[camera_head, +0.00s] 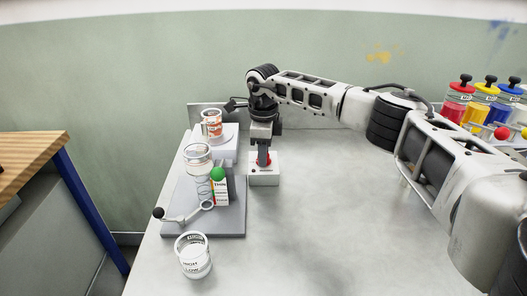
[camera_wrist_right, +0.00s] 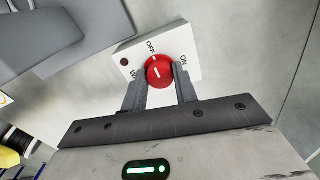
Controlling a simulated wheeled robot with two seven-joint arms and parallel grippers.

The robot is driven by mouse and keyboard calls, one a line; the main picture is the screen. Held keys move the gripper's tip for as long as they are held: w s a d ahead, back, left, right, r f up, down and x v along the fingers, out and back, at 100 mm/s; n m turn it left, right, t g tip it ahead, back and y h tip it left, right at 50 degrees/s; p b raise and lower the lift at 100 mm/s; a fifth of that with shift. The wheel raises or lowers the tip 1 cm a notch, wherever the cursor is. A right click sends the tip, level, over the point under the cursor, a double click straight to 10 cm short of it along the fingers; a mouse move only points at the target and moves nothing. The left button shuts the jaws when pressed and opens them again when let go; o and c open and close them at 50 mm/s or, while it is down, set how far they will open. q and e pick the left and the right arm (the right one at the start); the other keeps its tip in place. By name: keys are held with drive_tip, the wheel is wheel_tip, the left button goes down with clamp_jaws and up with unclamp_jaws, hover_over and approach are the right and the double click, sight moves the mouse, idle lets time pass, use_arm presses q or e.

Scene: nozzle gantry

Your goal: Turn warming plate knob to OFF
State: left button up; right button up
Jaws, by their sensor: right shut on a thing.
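The warming plate knob (camera_wrist_right: 158,64) is red with a short white mark and sits on a white box (camera_wrist_right: 190,45) lettered OFF, ON and a partly hidden word starting with W. The white mark appears to lie roughly towards OFF, but it is small. My right gripper (camera_wrist_right: 161,80) has one finger on each side of the knob and is shut on it. In the head view, my right gripper (camera_head: 263,160) reaches straight down onto the white box (camera_head: 264,180), hiding most of the red knob. My left gripper is not in view.
Left of the box stands a grey stand (camera_head: 228,224) with a glass funnel, a green ball and a lever. Coloured bottles (camera_head: 483,95) are at the far right. The table's middle (camera_head: 330,220) is clear.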

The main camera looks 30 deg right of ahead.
drive_tip(key=shift+r, duration=0.1)
drive_tip(key=o, duration=1)
wheel_tip(320, 180, up, 16)
drive_tip(key=shift+s+a+f+b, duration=0.1)
drive_tip(key=shift+b, duration=0.35)
